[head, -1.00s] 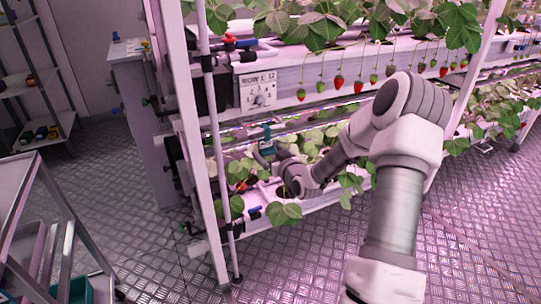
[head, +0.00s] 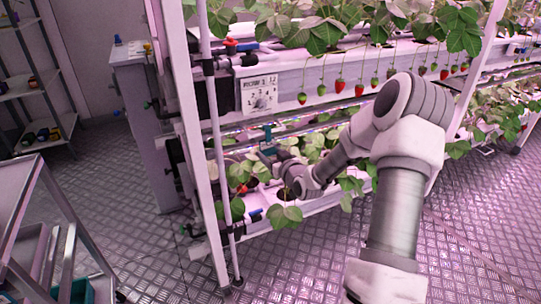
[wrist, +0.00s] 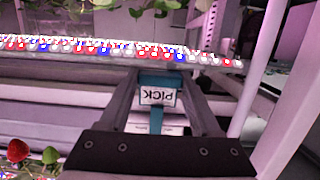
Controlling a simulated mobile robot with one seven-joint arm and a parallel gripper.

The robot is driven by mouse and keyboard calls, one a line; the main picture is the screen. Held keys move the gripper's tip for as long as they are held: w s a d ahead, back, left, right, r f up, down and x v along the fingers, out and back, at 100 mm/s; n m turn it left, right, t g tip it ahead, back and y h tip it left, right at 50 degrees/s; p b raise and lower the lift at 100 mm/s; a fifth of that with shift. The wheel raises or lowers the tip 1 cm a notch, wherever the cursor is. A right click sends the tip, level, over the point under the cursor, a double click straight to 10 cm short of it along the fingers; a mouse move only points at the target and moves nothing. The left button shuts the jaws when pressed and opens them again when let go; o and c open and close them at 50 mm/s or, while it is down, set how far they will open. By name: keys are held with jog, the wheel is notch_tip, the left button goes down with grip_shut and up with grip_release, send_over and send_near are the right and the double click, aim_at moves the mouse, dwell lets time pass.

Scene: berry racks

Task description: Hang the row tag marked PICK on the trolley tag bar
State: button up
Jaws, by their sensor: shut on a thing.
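The row tag (wrist: 158,97) is teal with a white label that reads PICK, upside down in the wrist view. It sits between the two fingers of my gripper (wrist: 162,100), which is shut on it. In the head view the teal tag (head: 267,132) shows just above my gripper (head: 268,154), beside the rack's lower level. I cannot tell whether the tag still touches the rack. Part of a metal trolley (head: 45,215) stands at the lower left of the head view; I cannot make out its tag bar.
A lit strip (wrist: 110,48) of red, blue and white lights runs close above the tag. Rack uprights (head: 204,160), leaves and hanging strawberries (head: 339,85) crowd the gripper. A grey cabinet (head: 140,125) stands left of the rack. The floor between rack and trolley is clear.

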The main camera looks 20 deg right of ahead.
jog(key=shift+r+p, duration=0.3)
jog(key=shift+r, duration=0.3)
jog(key=s, duration=0.7)
jog(key=shift+d, duration=0.15)
dwell(0.6)
